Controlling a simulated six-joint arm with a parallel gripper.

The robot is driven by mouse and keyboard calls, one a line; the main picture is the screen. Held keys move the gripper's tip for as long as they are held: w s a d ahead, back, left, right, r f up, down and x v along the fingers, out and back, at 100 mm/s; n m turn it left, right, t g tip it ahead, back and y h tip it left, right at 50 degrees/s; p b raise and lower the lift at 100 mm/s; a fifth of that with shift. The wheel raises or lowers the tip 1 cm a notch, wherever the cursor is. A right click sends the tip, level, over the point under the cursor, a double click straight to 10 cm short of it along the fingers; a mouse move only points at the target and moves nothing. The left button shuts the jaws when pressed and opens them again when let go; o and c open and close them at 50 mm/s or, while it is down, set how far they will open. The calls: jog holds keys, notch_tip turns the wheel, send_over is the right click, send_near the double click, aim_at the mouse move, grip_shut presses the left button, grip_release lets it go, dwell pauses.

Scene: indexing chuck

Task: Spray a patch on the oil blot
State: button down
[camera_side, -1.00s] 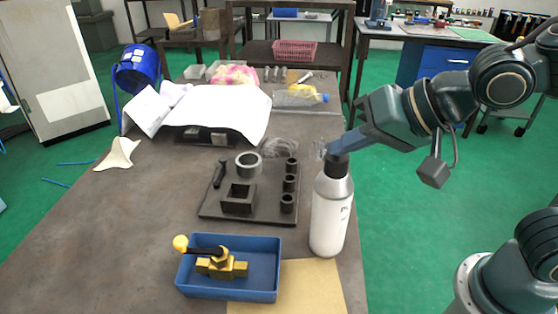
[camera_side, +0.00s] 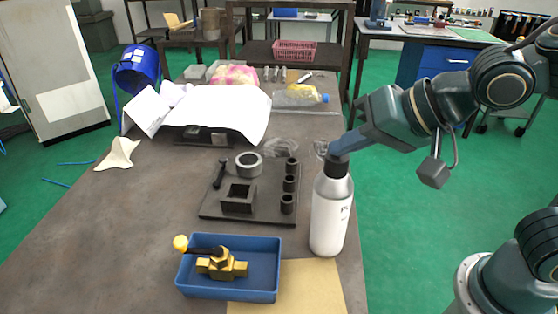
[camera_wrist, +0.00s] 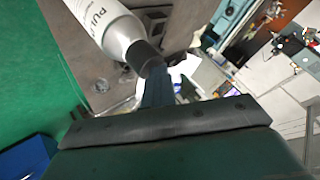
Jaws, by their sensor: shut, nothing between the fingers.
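A white bottle (camera_side: 331,215) with a black cap (camera_side: 337,166) stands upright near the right edge of the bench. It also shows in the wrist view (camera_wrist: 98,18), with part of its lettering. My gripper (camera_side: 338,155) is shut and empty, with its fingertips at the top of the cap; I cannot tell if they press on it. In the wrist view my gripper (camera_wrist: 158,90) also meets the cap. A pale, shiny smear (camera_side: 281,147) lies on the bench behind the dark fixture plate, and another partly shows beside my gripper. I cannot tell which is the oil blot.
The dark fixture plate (camera_side: 222,211) carries a ring, a square block, a handle and several posts. A blue tray (camera_side: 265,290) with a brass valve stands in front. The left front bench is clear.

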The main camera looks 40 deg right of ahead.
aim_at(349, 180)
jog(key=shift+s+d+f+g, duration=0.1)
jog(key=shift+s+f+g, duration=0.1)
jog(key=shift+f, duration=0.25)
jog(key=shift+s+d+f+g, duration=0.1)
jog(key=shift+s+f, duration=0.05)
jog(key=shift+f, duration=0.25)
jog(key=shift+s+d+f, duration=0.1)
jog(key=shift+s+f, duration=0.1)
jog(key=shift+f, duration=0.45)
jog(key=shift+s+d+f, duration=0.2)
jog(key=shift+s+f, duration=0.1)
jog(key=shift+r, duration=0.2)
notch_tip(349, 180, up, 6)
jog(key=shift+w, duration=0.15)
dwell(0.4)
jog(key=shift+r, duration=0.2)
dwell(2.2)
